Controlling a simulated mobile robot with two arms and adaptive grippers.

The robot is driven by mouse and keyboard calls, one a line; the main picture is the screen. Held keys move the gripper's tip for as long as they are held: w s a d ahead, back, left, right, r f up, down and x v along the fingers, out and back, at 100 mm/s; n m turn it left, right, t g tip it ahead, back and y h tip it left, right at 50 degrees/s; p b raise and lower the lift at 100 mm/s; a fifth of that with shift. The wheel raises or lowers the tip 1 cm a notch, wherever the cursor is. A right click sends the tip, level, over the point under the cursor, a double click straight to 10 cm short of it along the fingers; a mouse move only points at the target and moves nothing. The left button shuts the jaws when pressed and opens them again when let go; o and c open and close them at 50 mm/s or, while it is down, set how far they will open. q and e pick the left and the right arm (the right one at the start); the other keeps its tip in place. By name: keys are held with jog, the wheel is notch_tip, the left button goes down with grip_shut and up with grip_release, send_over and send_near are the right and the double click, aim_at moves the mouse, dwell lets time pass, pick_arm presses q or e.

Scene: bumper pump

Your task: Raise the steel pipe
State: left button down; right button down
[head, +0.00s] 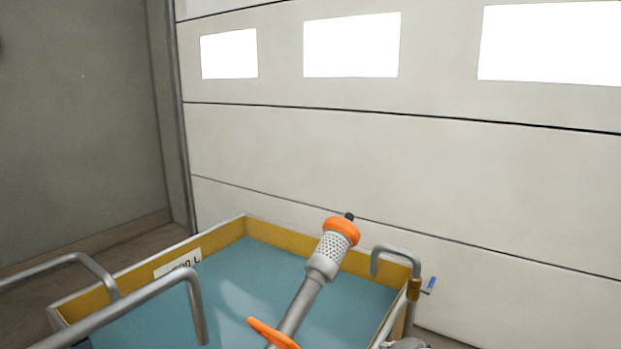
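A grey steel pipe (301,308) slants up over the tank from the lower middle of the head view. Its upper end carries a perforated grey sleeve (329,254), an orange collar (342,230) and a small dark tip. An orange winged piece (272,334) sits lower on it, at the bottom edge. The pipe's lower part is out of the frame. I cannot tell whether anything holds it there. Neither of my grippers shows in the head view.
A yellow-walled tank (100,295) with a blue interior (240,280) lies below. Bent grey tubes stand at its left (150,297) and right corner (397,253). A blue-handled valve (428,285) is beside the right tube. A pale panelled door (400,160) closes off the back.

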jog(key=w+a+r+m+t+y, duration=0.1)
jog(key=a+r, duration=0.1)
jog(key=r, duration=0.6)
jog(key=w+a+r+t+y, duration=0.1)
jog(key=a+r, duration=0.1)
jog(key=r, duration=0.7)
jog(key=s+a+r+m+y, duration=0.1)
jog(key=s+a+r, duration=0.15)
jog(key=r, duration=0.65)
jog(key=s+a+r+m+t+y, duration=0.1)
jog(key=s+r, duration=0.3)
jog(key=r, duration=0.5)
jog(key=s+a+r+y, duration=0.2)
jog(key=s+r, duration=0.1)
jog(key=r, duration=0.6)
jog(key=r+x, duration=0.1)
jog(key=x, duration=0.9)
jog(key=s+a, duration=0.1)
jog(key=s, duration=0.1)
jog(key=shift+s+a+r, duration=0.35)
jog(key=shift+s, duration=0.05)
